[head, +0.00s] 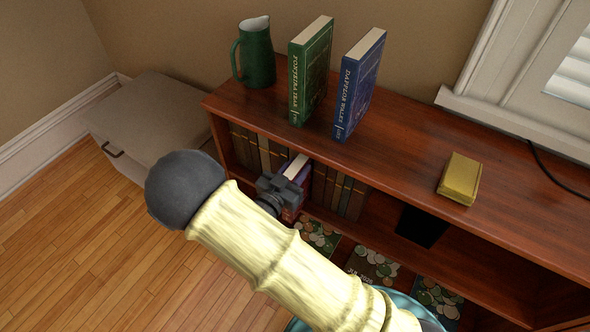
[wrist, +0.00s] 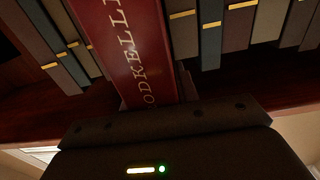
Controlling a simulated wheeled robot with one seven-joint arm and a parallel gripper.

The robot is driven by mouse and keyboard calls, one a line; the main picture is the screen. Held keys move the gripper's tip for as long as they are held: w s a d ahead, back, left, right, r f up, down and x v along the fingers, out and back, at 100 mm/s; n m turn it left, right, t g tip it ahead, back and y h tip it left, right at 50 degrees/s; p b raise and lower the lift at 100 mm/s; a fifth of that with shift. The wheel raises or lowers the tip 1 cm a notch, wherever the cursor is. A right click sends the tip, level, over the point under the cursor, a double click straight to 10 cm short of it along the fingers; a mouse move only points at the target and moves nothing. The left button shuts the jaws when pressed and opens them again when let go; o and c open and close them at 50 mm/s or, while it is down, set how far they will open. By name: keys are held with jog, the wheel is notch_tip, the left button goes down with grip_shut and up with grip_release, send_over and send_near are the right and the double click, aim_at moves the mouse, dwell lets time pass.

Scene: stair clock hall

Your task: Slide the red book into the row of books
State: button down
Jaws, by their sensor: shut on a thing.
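The red book (wrist: 124,45) stands upright in the wrist view, its spine with pale lettering facing me. My gripper (wrist: 150,98) is shut on it at the near end. In the head view the red book (head: 298,172) shows only in part, at a gap in the row of books on the shelf below the top; my arm hides the rest. Brown and dark books with gold bands, the row of books (head: 338,192), stand on both sides of it. In the wrist view the row (wrist: 235,25) lies to the left and right of the red book.
On the shelf top stand a green pitcher (head: 256,55), a green book (head: 311,72) and a blue book (head: 358,85). A yellow box-like thing (head: 458,180) lies further right. Flat patterned items (head: 372,264) lie low in the bookcase. A grey cabinet (head: 150,118) stands left.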

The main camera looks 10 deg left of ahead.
jog(key=shift+x, duration=0.9)
jog(key=c, duration=1)
grip_release()
jog(key=shift+o, duration=0.2)
jog(key=shift+s, duration=0.1)
jog(key=p+v, duration=0.3)
jog(key=v, duration=1.4)
jog(key=shift+a, duration=0.1)
jog(key=shift+c, duration=0.3)
